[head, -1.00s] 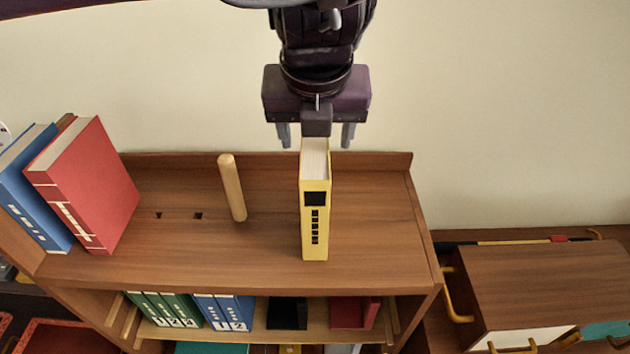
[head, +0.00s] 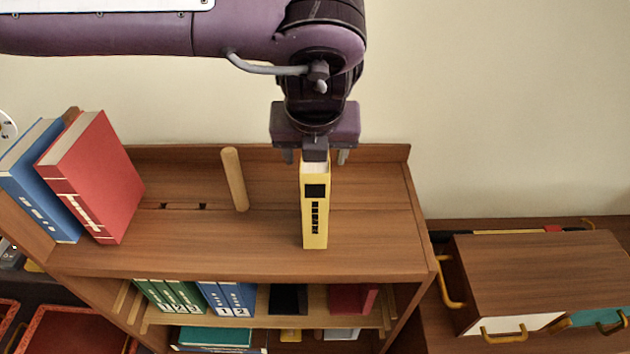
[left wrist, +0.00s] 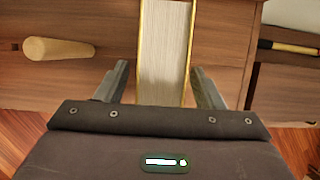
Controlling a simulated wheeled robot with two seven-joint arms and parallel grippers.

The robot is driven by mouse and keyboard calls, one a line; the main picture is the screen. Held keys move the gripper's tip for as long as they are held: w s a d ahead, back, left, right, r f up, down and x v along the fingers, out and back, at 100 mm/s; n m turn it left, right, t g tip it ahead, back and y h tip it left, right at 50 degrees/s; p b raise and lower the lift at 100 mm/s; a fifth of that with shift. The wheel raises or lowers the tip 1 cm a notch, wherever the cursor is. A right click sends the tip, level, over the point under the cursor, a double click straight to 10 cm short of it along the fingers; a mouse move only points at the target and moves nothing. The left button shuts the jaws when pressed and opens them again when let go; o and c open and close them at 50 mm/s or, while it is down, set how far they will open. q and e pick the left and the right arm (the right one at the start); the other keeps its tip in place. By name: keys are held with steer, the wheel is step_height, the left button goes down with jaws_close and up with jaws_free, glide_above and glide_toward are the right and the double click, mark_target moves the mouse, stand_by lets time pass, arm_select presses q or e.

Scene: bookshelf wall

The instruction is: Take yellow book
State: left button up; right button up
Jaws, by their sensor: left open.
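The yellow book (head: 315,215) stands upright on the top board of the wooden bookshelf (head: 380,240), its spine facing me. My left gripper (head: 317,158) points down at the book's top, with one finger on either side of it. In the left wrist view, the book's pages (left wrist: 163,50) lie between the two open fingers (left wrist: 161,85), with a gap visible on each side. The book's rear part is hidden behind the gripper in the head view. My right gripper is not in view.
A wooden peg (head: 234,180) stands left of the yellow book. A red book (head: 100,180) and a blue book (head: 45,185) lean at the shelf's left end. A wooden cabinet (head: 540,275) with yellow handles is at the right. The top board right of the book is clear.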

arm_select(q)
steer(key=shift+f, duration=0.2)
stand_by(0.3)
jaws_close()
steer(key=shift+r, duration=0.1)
